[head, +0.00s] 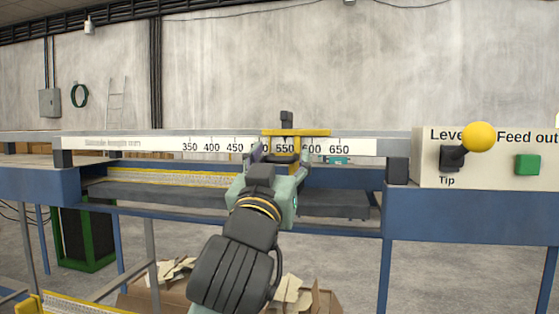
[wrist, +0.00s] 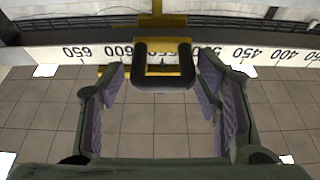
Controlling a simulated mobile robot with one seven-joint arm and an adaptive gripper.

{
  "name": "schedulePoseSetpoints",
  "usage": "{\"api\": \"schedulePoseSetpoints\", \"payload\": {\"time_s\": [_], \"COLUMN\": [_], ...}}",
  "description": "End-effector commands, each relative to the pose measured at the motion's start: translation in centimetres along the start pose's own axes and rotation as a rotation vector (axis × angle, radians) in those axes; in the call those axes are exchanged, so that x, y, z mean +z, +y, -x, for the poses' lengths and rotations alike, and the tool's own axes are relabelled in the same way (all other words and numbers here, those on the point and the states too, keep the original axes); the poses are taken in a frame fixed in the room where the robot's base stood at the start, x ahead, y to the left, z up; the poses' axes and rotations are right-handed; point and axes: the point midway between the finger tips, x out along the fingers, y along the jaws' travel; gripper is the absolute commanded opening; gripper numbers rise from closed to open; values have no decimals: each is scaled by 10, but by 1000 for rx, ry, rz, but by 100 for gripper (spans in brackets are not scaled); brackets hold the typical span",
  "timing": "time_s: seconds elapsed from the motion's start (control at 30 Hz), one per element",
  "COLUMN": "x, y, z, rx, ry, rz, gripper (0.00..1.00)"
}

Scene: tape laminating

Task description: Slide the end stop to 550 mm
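The end stop (head: 297,132) is a yellow slider with a black knob on top, sitting on the ruled rail. Its black U-shaped handle (wrist: 165,84) shows in the wrist view. My gripper (head: 280,155) is in front of the stop; in the wrist view (wrist: 163,78) its fingers stand apart on either side of the handle, with gaps visible. The scale (head: 212,147) reads 350 to 650. In the head view, 550 shows below the stop's yellow bar.
On the right, a panel (head: 428,168) carries a yellow-knobbed lever (head: 478,137) and a green button (head: 527,165). The blue machine frame (head: 470,213) runs below the rail. Cardboard boxes (head: 310,300) lie on the floor beneath. The rail left of the stop is clear.

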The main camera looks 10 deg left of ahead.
Motion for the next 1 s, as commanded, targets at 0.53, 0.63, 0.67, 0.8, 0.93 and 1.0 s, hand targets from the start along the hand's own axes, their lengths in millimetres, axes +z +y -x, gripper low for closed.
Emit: {"api": "schedulePoseSetpoints", "payload": {"time_s": [0.53, 0.63, 0.67, 0.8, 0.93, 1.0], "x": [-1, 0, 0, 0, 0, 0], "y": [0, 0, 0, 0, 0, 0], "z": [57, 68, 70, 76, 76, 75], "rx": [-1, -1, -1, -1, 0, 0], "ry": [3, 1, 1, 0, 0, 0], "rz": [0, 0, 0, 0, 0, 0], "gripper": [58, 58, 58, 58, 58, 58]}}
